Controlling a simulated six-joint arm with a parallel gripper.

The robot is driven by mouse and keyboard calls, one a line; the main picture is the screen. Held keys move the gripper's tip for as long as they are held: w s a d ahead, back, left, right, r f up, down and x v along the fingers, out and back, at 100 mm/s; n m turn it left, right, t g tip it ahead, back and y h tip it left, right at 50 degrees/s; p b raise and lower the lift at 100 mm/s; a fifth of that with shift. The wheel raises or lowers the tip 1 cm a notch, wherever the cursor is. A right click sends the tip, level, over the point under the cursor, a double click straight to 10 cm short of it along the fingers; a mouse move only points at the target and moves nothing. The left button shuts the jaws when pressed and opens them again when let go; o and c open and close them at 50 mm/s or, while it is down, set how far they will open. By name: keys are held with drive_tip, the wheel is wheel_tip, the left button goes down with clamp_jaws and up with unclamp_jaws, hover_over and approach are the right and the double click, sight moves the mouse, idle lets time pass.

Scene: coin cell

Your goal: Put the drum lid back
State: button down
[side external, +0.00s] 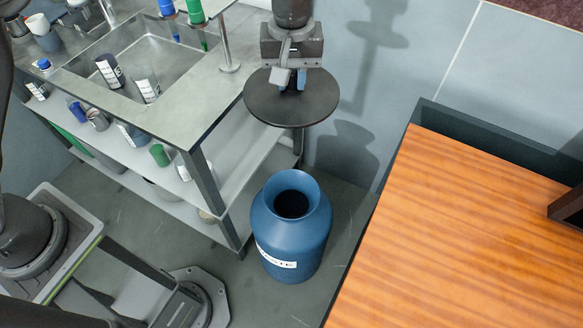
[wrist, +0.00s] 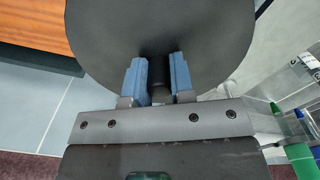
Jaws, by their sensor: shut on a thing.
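The drum (side external: 291,232) is a blue, narrow-necked vessel with a white label, standing upright on the floor with its mouth open. The drum lid (side external: 265,105) is a dark round disc, held roughly level in the air above and behind the drum in the side view. My gripper (side external: 291,85) is over the middle of the lid. In the wrist view, the blue fingers of my gripper (wrist: 158,82) are shut on the lid's dark central knob, and the lid (wrist: 105,30) fills the upper middle. The drum is hidden in the wrist view.
A metal sink bench (side external: 205,110) with bottles and a lower shelf stands left of the drum, its edge close to the lid. A wooden-topped table (side external: 470,230) stands on the right. The air between lid and drum looks clear.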

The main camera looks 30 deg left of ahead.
sight(292, 193)
wheel_tip(292, 193, down, 39)
drive_tip(key=shift+f, duration=0.1)
drive_tip(key=c, duration=1)
unclamp_jaws()
